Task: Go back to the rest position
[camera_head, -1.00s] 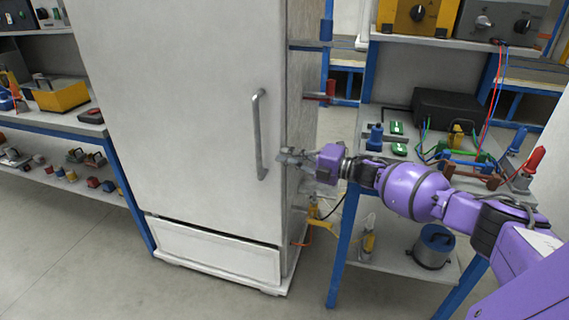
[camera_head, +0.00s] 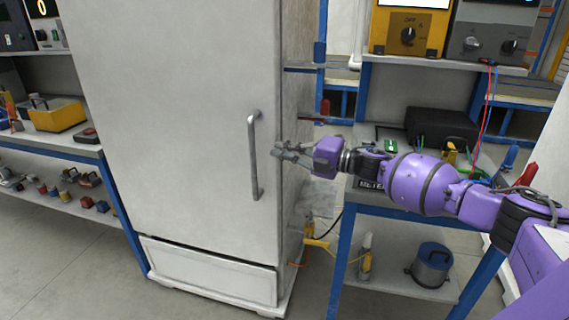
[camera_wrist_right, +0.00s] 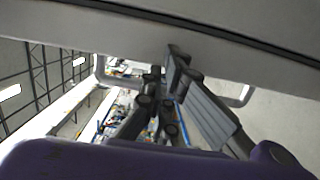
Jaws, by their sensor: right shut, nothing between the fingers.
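My right gripper (camera_head: 287,152) is just right of the white cabinet's upright metal handle (camera_head: 254,155), at the edge of the closed door (camera_head: 180,130). It looks empty and apart from the handle in the head view. In the right wrist view the gripper fingers (camera_wrist_right: 165,95) are close together with nothing between them. The grey handle (camera_wrist_right: 238,97) shows behind them in that view. My purple right arm crosses in front of the right-hand workbench. My left gripper is out of view.
The workbench (camera_head: 400,206) at right holds a black box (camera_head: 440,125), cables and clamps; a metal pot (camera_head: 432,265) stands on its lower shelf. Shelves at left hold a yellow box (camera_head: 57,114) and small parts. Grey floor (camera_head: 60,270) is clear at lower left.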

